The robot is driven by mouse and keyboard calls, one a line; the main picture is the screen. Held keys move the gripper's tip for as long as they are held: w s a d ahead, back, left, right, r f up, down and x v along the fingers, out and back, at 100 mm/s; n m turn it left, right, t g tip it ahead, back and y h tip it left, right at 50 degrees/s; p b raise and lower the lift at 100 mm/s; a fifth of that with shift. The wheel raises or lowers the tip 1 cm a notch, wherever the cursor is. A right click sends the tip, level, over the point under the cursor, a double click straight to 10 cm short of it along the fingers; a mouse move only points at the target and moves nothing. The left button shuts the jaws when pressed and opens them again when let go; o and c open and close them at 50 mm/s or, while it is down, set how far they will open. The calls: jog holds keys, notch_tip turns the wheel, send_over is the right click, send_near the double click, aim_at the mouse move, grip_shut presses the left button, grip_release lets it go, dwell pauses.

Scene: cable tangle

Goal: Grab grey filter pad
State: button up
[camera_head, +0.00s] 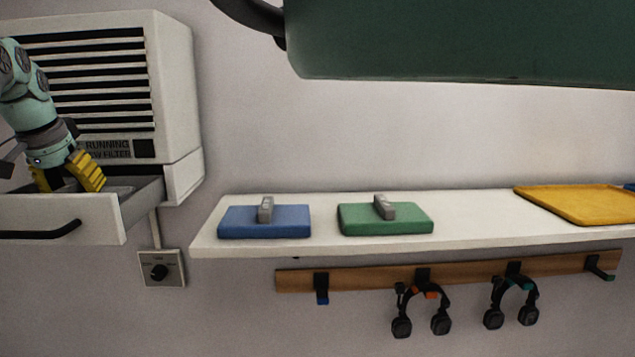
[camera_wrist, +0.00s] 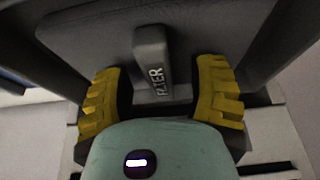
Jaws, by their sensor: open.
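The grey filter pad (camera_wrist: 92,38) lies in the open drawer (camera_head: 60,222) of the white wall unit. In the wrist view its raised handle (camera_wrist: 152,62), marked with "FILTER" lettering, stands between the two yellow fingers of my gripper (camera_wrist: 160,85). The fingers are open, with a gap on each side of the handle. In the head view my gripper (camera_head: 72,175) reaches down into the drawer, and the drawer front and my fingers hide most of the pad.
A white shelf (camera_head: 325,205) to the right carries a blue pad (camera_head: 285,225), a green pad (camera_head: 390,222) and a yellow tray (camera_head: 575,203). A knob box (camera_head: 161,269) is below the unit. Headphones (camera_head: 421,310) hang under the shelf. A dark green object (camera_head: 460,40) fills the top.

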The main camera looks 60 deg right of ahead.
jog(key=shift+f, duration=0.25)
dwell(0.3)
grip_shut()
dwell(0.4)
